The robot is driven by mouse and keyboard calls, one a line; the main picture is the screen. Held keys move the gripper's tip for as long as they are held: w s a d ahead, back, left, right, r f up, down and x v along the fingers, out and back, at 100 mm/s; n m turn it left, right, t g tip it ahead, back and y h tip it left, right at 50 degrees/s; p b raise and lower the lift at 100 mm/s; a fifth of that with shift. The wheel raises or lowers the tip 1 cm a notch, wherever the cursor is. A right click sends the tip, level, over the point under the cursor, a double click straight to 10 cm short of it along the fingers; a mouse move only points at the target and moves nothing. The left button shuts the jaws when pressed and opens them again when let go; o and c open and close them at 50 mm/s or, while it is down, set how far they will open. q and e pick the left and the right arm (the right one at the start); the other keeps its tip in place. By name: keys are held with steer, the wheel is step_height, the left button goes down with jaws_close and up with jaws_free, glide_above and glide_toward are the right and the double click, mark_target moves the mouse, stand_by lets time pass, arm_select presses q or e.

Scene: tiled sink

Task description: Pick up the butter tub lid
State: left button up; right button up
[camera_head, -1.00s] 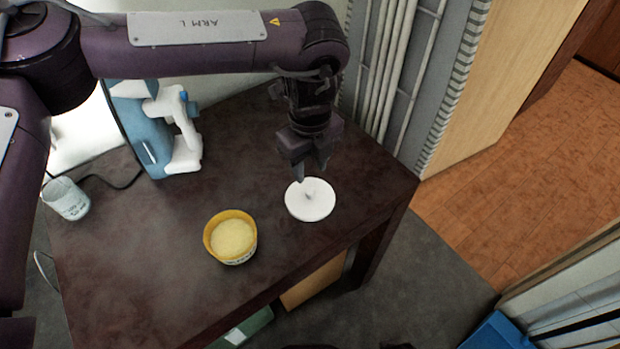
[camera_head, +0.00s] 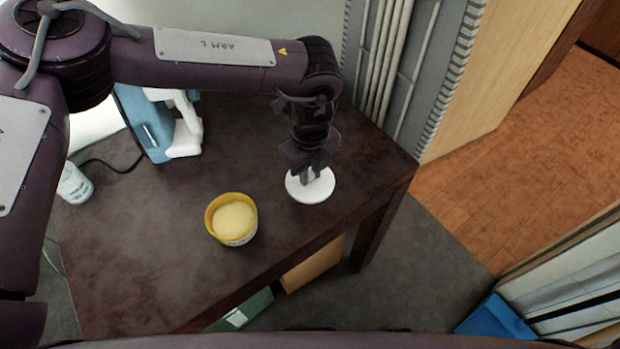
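The butter tub lid is a round white disc (camera_head: 313,191) lying flat on the dark table near its right side. In the earlier frame a small knob shows at its middle; now my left gripper hides it. My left gripper (camera_head: 311,176) points down right over the lid's middle, its fingertips at the knob. Whether the fingers are closed on the knob cannot be made out. A yellow tub (camera_head: 231,218) with pale yellow contents stands open to the lower left of the lid, apart from it. My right gripper is not in view.
The dark table (camera_head: 140,250) has clear room at left and front. A grey wall with pipes (camera_head: 385,60) rises close behind the lid.

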arm_select(q)
jaws_close()
steer(key=shift+r, duration=0.1)
